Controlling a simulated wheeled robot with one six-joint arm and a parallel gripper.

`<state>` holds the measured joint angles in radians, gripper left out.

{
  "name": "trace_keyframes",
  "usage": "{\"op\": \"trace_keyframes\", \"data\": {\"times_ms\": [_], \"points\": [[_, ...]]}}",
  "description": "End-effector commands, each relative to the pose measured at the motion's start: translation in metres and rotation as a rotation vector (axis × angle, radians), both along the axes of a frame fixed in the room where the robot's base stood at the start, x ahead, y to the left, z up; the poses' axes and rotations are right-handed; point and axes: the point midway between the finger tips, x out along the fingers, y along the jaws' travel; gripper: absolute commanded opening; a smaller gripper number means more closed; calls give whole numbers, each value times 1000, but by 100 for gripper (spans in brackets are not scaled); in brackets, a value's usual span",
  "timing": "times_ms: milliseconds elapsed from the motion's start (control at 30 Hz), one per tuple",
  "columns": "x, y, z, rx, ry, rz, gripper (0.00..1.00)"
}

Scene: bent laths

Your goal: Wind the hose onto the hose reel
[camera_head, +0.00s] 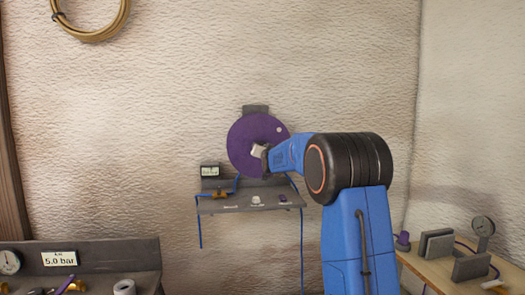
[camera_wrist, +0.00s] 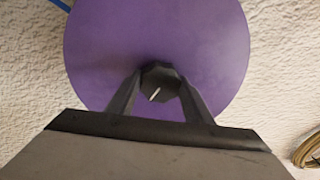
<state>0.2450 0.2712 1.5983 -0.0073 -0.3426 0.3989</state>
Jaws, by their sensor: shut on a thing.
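The hose reel is a purple disc (camera_head: 247,135) on the wall, with a pale dot near its upper right edge. It fills much of the wrist view (camera_wrist: 110,45). My gripper (camera_head: 262,154) is in front of the disc's middle. In the wrist view my gripper (camera_wrist: 160,92) has its two fingers shut on a dark, many-sided knob (camera_wrist: 159,78) with a white mark, at the lower part of the disc. A thin blue hose (camera_head: 200,225) hangs at the shelf's left, and a blue length (camera_head: 302,235) hangs at the right. Whether they join behind the disc is hidden.
A small grey shelf (camera_head: 220,208) with a gauge display (camera_head: 210,171) sits below the reel. A tan coil (camera_head: 95,35) hangs at upper left. A bench with a 5.0 bar display (camera_head: 59,258) is lower left; a wooden table (camera_head: 440,272) with grey blocks is lower right.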

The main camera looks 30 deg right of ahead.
Motion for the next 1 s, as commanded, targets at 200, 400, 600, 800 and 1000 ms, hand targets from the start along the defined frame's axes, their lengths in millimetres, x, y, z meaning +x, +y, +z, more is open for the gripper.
{"op": "trace_keyframes", "data": {"times_ms": [200, 400, 600, 800, 1000], "points": [[0, 1, -1, 195, -55, 1, 6], [0, 1, -2, 378, -106, 0, 6], [0, 1, -2, 562, -159, -1, 6], [0, 1, -2, 744, -212, -1, 6], [0, 1, -2, 926, -264, -1, 6]]}}
